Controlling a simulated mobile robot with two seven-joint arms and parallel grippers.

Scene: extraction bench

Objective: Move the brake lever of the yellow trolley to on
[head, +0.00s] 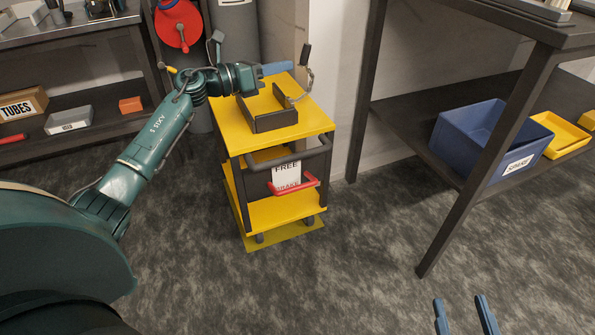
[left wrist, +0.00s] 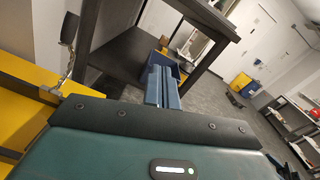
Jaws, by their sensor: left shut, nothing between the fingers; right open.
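The yellow trolley (head: 316,118) stands in the middle of the head view, with a dark push handle (head: 262,163) at its front. Its red brake lever (head: 293,188) is a U-shaped bar below the handle, in front of a white sign (head: 286,172) with FREE on its upper part; the lower wording is partly hidden by the lever. My left gripper (head: 278,68) is shut and empty above the trolley's far top edge, pointing right, well above and behind the lever. Its closed blue fingers show in the left wrist view (left wrist: 163,86). My right gripper (head: 465,314) is open and empty, low at the right.
A dark open holder (head: 272,122) is on the trolley top, beside a chain with a black handle (head: 305,54). A dark bench (head: 455,195) at right carries a blue crate (head: 468,140) and a yellow tray (head: 560,135). The floor before the trolley is clear.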

